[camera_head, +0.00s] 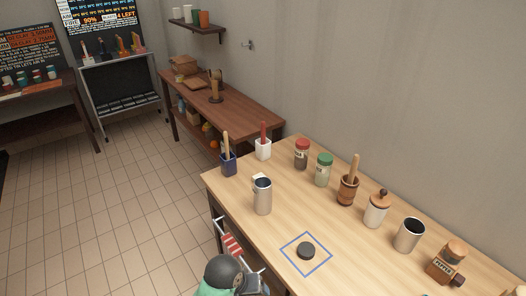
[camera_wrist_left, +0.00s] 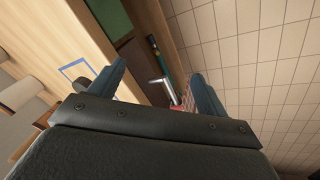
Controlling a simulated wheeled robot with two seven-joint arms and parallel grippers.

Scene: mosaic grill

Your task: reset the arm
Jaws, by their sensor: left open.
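My left arm (camera_head: 224,272) comes in at the bottom of the head view, beside the table's near left edge; its gripper is not clearly seen there. In the left wrist view my left gripper (camera_wrist_left: 160,82) has its two blue-grey fingers spread apart, with nothing held between them. Beyond the fingers are a metal rail and a red-and-white striped cloth (camera_wrist_left: 184,100). The cloth (camera_head: 232,244) also hangs at the table's side in the head view. My right gripper is in neither view.
The wooden table (camera_head: 330,220) holds a dark disc (camera_head: 306,250) inside a blue square outline and a metal cup (camera_head: 262,196). Jars, a mortar and a pepper box (camera_head: 446,262) stand along the wall side. The tiled floor (camera_head: 140,200) to the left is clear.

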